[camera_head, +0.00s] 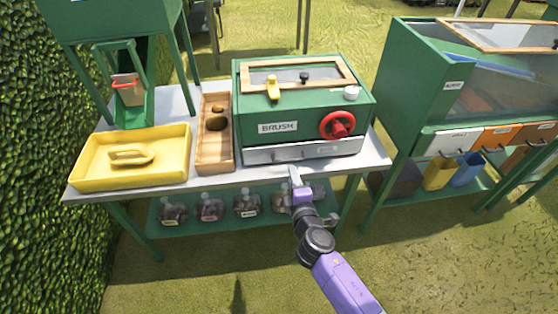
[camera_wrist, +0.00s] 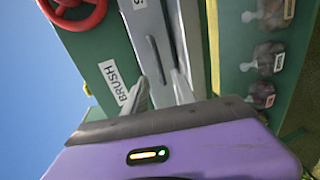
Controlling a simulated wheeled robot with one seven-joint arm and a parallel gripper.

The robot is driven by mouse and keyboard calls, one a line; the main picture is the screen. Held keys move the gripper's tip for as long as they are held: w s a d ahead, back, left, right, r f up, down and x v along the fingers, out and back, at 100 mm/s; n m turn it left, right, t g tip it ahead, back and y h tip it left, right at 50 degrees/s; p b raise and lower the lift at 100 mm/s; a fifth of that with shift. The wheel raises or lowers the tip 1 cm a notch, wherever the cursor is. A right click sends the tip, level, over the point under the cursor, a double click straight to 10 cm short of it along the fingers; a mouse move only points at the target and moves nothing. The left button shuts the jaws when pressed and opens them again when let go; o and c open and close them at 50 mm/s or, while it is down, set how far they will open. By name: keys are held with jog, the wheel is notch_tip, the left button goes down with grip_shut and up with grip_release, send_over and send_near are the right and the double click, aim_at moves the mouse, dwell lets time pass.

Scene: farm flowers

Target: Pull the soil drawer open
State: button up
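The drawer (camera_head: 325,149) is a grey, shut front along the base of the green box labelled BRUSH (camera_head: 300,108). In the wrist view the drawer face (camera_wrist: 138,32) is turned sideways and carries a slim grey handle (camera_wrist: 157,58). A label on it is cut off, so I cannot read whether it says soil. My gripper (camera_head: 294,175) is in front of the drawer at the table's front edge. In the wrist view its two fingers (camera_wrist: 159,86) are apart, pointing at the handle's near end. I see nothing gripped; contact with the handle is unclear.
A red wheel (camera_head: 338,125) sticks out above the drawer's right part. A wooden tray (camera_head: 214,155) and a yellow tray (camera_head: 100,178) stand to the left. Several jars (camera_head: 247,205) sit on the lower shelf. Another green machine (camera_head: 410,90) stands to the right. Grass is open in front.

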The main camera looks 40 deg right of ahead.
aim_at(290, 161)
jog(key=x, duration=0.7)
jog(key=shift+w+d, duration=0.2)
jog(key=shift+d, duration=0.3)
grip_shut()
dwell(1.1)
